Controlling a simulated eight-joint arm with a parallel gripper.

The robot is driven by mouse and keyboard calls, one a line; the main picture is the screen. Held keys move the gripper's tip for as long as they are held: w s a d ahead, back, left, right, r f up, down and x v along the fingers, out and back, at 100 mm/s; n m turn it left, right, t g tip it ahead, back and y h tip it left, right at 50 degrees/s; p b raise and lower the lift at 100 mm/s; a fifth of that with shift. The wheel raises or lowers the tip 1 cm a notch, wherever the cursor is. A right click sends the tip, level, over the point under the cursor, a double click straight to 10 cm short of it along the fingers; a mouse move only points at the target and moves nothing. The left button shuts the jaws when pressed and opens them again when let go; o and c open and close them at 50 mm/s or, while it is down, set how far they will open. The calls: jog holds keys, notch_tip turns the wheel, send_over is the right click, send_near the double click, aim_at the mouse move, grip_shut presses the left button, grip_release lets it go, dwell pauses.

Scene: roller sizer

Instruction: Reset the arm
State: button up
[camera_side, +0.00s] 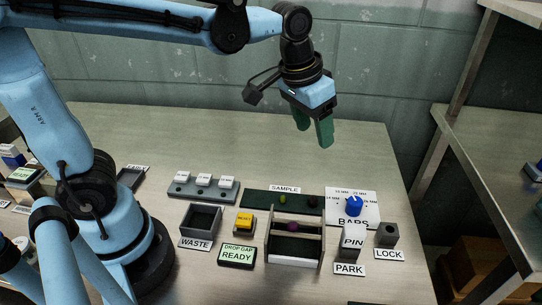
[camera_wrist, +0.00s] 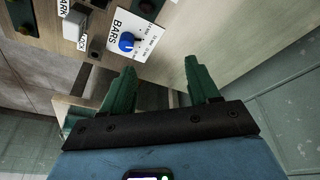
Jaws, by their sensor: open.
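My gripper (camera_side: 314,130) hangs in the air above the back of the table (camera_side: 330,150), well clear of everything on it. Its two green fingers are apart, and nothing is between them. In the wrist view my gripper (camera_wrist: 160,78) also shows open and empty, with the blue bars knob (camera_wrist: 127,42) beyond the left finger. The same blue knob (camera_side: 354,206) sits on its white BARS plate (camera_side: 366,221) in the side view.
The sizer frame (camera_side: 293,262) holds a dark purple ball (camera_side: 293,226). A green sample strip (camera_side: 258,199), a waste box (camera_side: 201,220), a yellow button (camera_side: 243,221), a READY display (camera_side: 237,254), a pin block (camera_side: 352,241) and a lock block (camera_side: 387,234) stand nearby. The table's back is clear.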

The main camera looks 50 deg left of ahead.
jog(key=s+a+f+n+t, duration=0.1)
jog(key=s+a+f+t, duration=0.2)
jog(key=s+a, duration=0.4)
jog(key=shift+s+a+t+y, duration=0.2)
jog(key=shift+s+t+y, duration=0.15)
jog(key=shift+s, duration=0.2)
jog(key=shift+w, duration=0.1)
dwell(0.5)
jog(key=m+g, duration=0.2)
jog(key=g, duration=0.5)
send_over(355, 201)
jog(key=f, duration=0.1)
notch_tip(355, 201, down, 12)
jog(key=shift+r, duration=0.1)
jog(key=shift+c, duration=0.2)
